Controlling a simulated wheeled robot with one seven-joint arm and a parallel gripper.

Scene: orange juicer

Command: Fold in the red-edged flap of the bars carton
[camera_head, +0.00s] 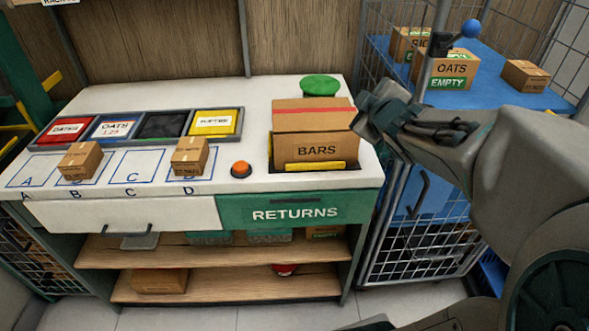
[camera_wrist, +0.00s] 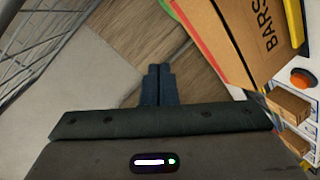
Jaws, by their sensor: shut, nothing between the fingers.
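The bars carton (camera_head: 316,150) stands on the white counter's right end, with BARS on its front and a yellow strip low on that side. Its red-edged flap (camera_head: 312,119) shows as a brown panel with a red band above the lettering; its exact angle is hard to tell. In the wrist view the carton (camera_wrist: 245,40) is at upper right, with the red edge along its left side. My gripper (camera_head: 366,116) is just right of the carton in the head view. Its fingers (camera_wrist: 158,84) are together and empty, apart from the carton in the wrist view.
A green object (camera_head: 320,85) lies behind the carton. An orange button (camera_head: 241,170) and a small box (camera_head: 189,156) are to its left. A wire cage with a blue shelf (camera_head: 490,85) bearing boxes stands at right, close to my arm.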

